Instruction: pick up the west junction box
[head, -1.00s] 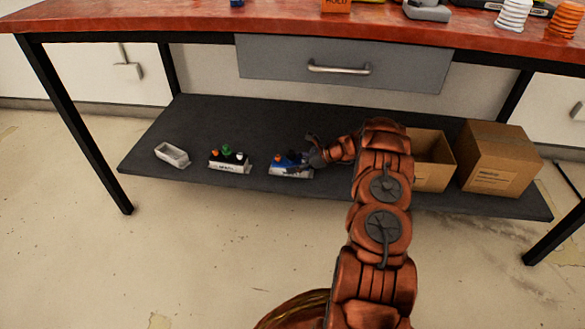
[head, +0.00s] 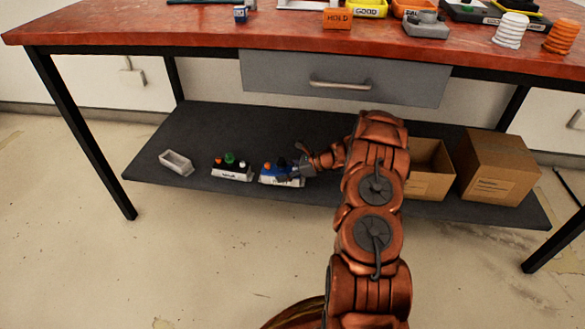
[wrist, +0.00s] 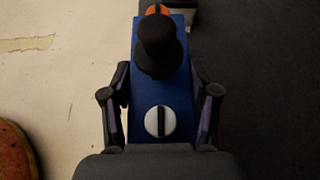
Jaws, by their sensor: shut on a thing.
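A blue box (head: 269,170) with a white front and dark and orange knobs is at the shelf's front edge. Its label is too small to read. My gripper (head: 291,173) is shut on it from the right. In the wrist view the blue box (wrist: 172,95) lies between both fingers, with a black knob, a white slotted disc and an orange knob on top. Its underside is hidden, so I cannot tell whether it is clear of the shelf. A similar white-fronted box (head: 232,173) with green, black and orange-red knobs stands to its left, its label unreadable.
The dark lower shelf (head: 215,125) also bears an empty pale tray (head: 176,164) at the left. An open cardboard box (head: 428,185) and a closed carton (head: 497,168) stand at the right. The red tabletop (head: 150,30) and grey drawer (head: 345,78) overhang the shelf.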

